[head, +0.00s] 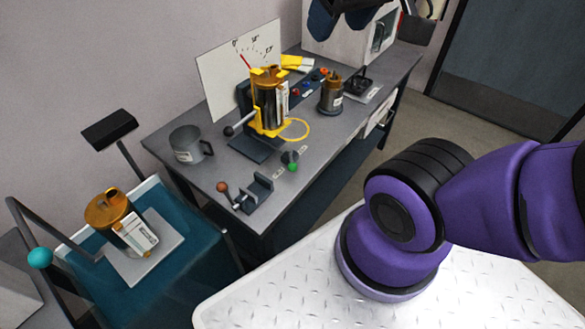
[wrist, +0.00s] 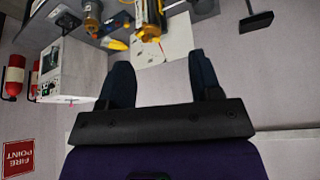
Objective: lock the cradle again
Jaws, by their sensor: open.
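A yellow cradle (head: 257,92) stands on the workbench in front of a white dial board (head: 216,85). It holds a steel tube (head: 267,103) with an amber top, roughly upright. A red pointer (head: 245,62) lies near the dial's 0 mark. A lever with a dark ball knob (head: 229,131) sticks out at the cradle's left; whether it is the lock, I cannot tell. My gripper (head: 345,12) is above and beyond the cradle, open and apart from it. In the wrist view my gripper (wrist: 162,78) is empty, with the cradle (wrist: 148,30) beyond its fingertips.
On the bench (head: 200,168) are a grey mug (head: 186,145), a clamp with an orange knob (head: 222,187), a green knob (head: 292,167) and another steel tube (head: 331,95). A third tube (head: 111,208) sits on a teal cart (head: 185,285). A white cabinet (head: 340,42) stands behind.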

